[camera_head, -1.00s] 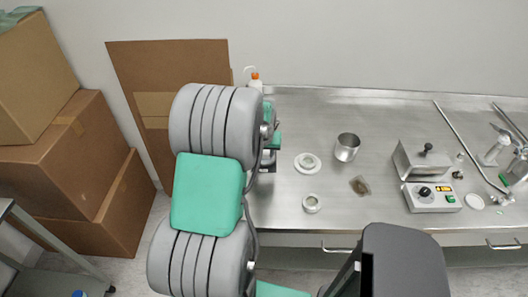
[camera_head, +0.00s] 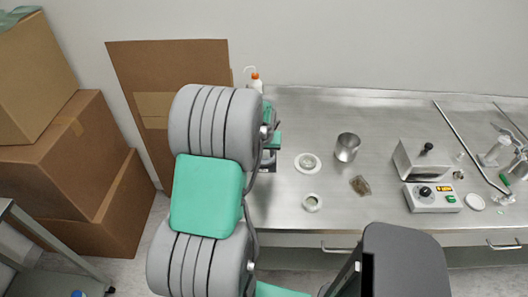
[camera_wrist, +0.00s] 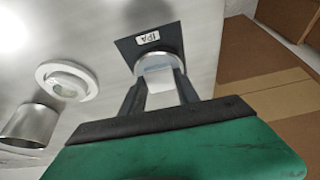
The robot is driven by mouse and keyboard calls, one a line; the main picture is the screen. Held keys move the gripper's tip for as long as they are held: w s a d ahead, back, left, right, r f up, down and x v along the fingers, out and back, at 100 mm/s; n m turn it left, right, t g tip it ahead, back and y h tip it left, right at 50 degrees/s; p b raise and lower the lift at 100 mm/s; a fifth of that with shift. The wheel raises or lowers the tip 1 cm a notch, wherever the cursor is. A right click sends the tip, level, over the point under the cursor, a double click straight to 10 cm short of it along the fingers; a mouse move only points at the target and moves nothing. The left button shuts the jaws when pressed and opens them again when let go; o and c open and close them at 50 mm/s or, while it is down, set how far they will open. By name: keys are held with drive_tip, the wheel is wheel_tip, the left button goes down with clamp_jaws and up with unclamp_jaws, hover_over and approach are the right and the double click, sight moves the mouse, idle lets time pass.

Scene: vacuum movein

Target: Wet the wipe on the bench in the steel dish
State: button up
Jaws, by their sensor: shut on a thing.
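In the wrist view, my gripper (camera_wrist: 160,88) is shut on a pale wipe (camera_wrist: 160,72), held between its two dark fingers. The wipe is at the steel dish (camera_wrist: 146,61), whose curved rim shows just beyond the fingertips. I cannot tell whether the wipe touches the liquid or the dish's bottom. The dish stands on a dark square (camera_wrist: 171,38) with a white "IPA" label (camera_wrist: 148,38). In the head view my own arm hides the fingers, the wipe and most of the dish's place at the bench's left end.
A steel cup (camera_head: 347,147), a white ring-shaped part (camera_head: 307,163), a smaller ring (camera_head: 311,203) and a brown packet (camera_head: 360,186) stand to the right on the bench. A control box (camera_head: 432,197) is farther right. A squeeze bottle (camera_head: 256,82) stands behind my arm. Cardboard boxes (camera_head: 75,150) fill the left.

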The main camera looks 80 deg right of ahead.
sight(263, 154)
drive_tip(key=shift+a, duration=0.15)
drive_tip(key=shift+r+p, duration=1.95)
drive_tip(key=shift+r, duration=1.55)
drive_tip(key=shift+w, duration=0.1)
